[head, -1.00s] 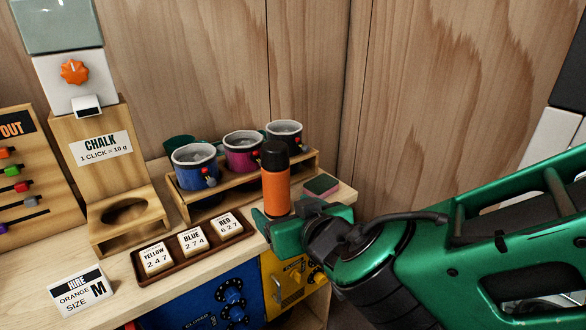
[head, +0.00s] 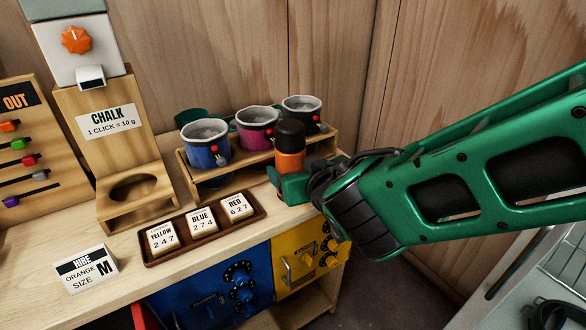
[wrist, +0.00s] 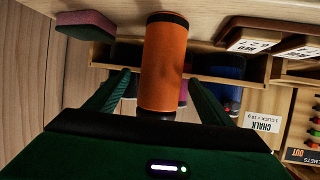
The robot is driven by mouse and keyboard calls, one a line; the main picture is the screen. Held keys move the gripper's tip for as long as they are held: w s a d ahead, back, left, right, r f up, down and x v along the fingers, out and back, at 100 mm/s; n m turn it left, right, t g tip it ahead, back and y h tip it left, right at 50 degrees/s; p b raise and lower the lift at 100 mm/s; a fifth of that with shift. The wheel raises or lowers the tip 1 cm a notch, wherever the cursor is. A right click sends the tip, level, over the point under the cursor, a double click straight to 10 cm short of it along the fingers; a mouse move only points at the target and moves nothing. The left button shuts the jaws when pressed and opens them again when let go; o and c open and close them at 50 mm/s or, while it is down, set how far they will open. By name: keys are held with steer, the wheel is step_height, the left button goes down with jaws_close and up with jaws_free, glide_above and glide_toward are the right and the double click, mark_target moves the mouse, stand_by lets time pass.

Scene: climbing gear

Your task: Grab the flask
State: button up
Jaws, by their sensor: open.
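The flask (head: 289,160) is an orange cylinder with a black cap. It stands upright on the wooden counter near its right end, in front of the cup rack. My green gripper (head: 292,187) is at the flask's lower body and hides part of it in the head view. In the wrist view the flask (wrist: 163,65) appears upside down between the two green fingers (wrist: 160,92), with a gap visible on each side. The gripper is open; the flask is not clamped.
A wooden rack (head: 192,178) holds blue, magenta and black cups behind the flask. A brown tray (head: 258,209) with number blocks lies to the left. A pink and green block (wrist: 87,25) shows beside the flask in the wrist view. Wooden walls stand behind.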

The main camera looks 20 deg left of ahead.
steer(key=shift+x, duration=1.95)
steer(key=c, duration=1.4)
steer(key=shift+r, duration=0.1)
